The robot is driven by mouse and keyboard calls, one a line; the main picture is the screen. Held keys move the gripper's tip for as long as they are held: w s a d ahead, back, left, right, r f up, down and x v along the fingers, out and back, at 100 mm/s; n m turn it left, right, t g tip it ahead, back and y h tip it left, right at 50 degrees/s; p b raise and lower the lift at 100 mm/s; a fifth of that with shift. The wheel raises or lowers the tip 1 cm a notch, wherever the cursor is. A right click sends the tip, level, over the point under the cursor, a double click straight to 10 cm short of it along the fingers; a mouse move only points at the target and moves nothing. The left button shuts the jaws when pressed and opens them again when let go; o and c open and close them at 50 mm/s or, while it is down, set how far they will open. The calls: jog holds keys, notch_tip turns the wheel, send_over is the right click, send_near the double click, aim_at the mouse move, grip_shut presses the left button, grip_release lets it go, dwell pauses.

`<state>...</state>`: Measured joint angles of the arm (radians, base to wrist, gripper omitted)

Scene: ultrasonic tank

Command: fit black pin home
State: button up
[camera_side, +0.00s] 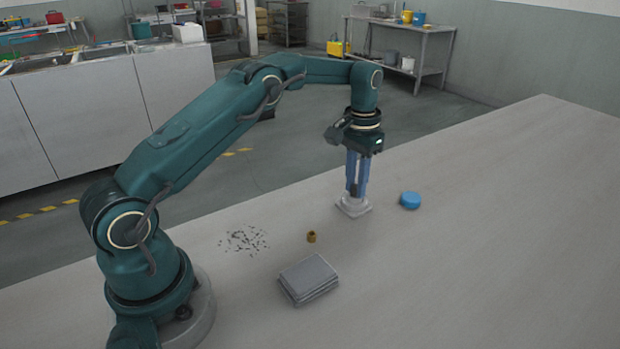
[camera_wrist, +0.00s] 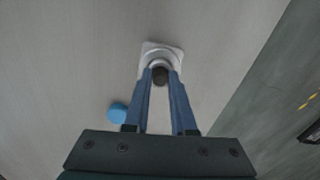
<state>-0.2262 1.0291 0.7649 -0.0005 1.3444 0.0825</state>
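The black pin (camera_wrist: 160,76) shows as a dark round end between my fingertips in the wrist view. A pale grey block with a square base and a raised round socket (camera_side: 353,208) stands on the table; it also shows in the wrist view (camera_wrist: 149,47). My gripper (camera_side: 355,193) points straight down over this block, its blue fingertips at the socket's top. In the wrist view my gripper (camera_wrist: 160,75) has a finger on each side of the pin and looks shut on it. The pin's lower end is hidden, so I cannot tell how deep it sits.
A blue round puck (camera_side: 410,200) lies right of the block. A small brass-coloured ring (camera_side: 311,237), a stack of grey plates (camera_side: 308,279) and scattered dark bits (camera_side: 244,240) lie towards my base. The table's right side is clear.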

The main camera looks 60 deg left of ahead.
jog(key=shift+o, duration=0.6)
jog(key=shift+s+f, duration=0.1)
jog(key=shift+f, duration=0.05)
jog(key=shift+r, duration=2.7)
